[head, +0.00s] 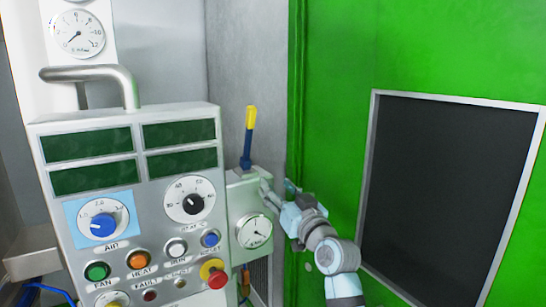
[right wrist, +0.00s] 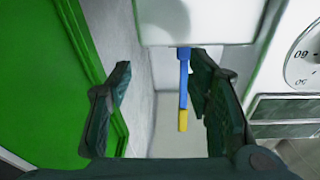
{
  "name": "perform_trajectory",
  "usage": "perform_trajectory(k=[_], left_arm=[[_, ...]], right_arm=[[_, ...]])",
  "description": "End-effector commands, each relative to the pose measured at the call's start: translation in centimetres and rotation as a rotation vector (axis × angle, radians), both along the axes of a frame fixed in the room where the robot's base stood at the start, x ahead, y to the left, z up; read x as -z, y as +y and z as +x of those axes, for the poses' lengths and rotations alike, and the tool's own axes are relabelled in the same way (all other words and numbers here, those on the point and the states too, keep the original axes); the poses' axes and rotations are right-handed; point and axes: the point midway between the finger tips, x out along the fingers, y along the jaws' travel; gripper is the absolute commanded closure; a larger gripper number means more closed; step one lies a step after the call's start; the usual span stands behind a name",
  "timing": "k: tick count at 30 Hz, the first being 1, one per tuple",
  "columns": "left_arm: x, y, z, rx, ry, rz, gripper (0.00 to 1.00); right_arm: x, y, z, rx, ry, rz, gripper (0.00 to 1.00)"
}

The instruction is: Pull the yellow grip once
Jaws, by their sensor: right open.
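The yellow grip (head: 251,117) is the top of a blue lever (head: 247,150) standing almost upright, tilted slightly right, on a pale box beside the control panel. In the right wrist view the yellow grip (right wrist: 183,121) hangs at the lower end of the blue lever (right wrist: 184,75). My right gripper (head: 277,188) is open and empty, below and to the right of the grip in the head view. In the right wrist view the lever shows between the fingers (right wrist: 160,65), nearer the right one; I cannot tell its depth. My left gripper is out of view.
The control panel (head: 128,229) with knobs, buttons and a red stop knob (head: 214,273) stands at left. The pale box (head: 239,190) carries a round gauge (head: 254,231). A green wall (head: 335,60) with a dark window (head: 445,190) is close on the right.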

Motion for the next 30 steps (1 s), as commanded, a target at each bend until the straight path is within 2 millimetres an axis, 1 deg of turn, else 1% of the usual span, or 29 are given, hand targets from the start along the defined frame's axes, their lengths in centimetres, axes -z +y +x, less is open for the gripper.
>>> perform_trajectory(k=[1,3,4,6,8,11,14,19,21,23,24,27,30], left_arm=[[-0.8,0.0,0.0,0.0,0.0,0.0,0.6],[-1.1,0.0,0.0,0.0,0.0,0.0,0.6],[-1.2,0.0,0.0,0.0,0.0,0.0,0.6],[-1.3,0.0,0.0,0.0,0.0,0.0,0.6],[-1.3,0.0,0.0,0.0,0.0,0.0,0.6],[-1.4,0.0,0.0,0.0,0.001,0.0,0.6],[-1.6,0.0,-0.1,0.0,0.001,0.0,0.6],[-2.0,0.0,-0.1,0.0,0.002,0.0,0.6],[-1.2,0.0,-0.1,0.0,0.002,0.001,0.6],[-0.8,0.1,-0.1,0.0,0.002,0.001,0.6],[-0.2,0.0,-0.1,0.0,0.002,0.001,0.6],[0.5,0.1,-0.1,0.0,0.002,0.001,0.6],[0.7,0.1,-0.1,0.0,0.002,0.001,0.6]], right_arm=[[-4.3,0.5,-0.8,-0.017,-0.061,0.004,0.53],[-8.5,1.1,-1.9,-0.036,-0.131,0.007,0.53],[-9.8,1.2,-2.3,-0.042,-0.154,0.007,0.53],[-11.7,1.5,-2.9,-0.053,-0.186,0.007,0.53],[-12.4,1.7,-3.1,-0.058,-0.198,0.007,0.53],[-12.7,2.0,-2.4,-0.059,-0.2,0.009,0.53],[-13.2,2.7,-1.1,-0.059,-0.199,0.007,0.53],[-14.4,4.2,1.9,-0.058,-0.196,0.007,0.53],[-14.6,4.8,3.1,-0.059,-0.199,0.007,0.53],[-14.9,5.1,3.9,-0.057,-0.198,0.007,0.53],[-15.0,5.4,4.4,-0.06,-0.2,0.008,0.53],[-15.3,5.8,5.3,-0.059,-0.199,0.007,0.53],[-15.5,5.9,5.6,-0.056,-0.198,0.007,0.53]])
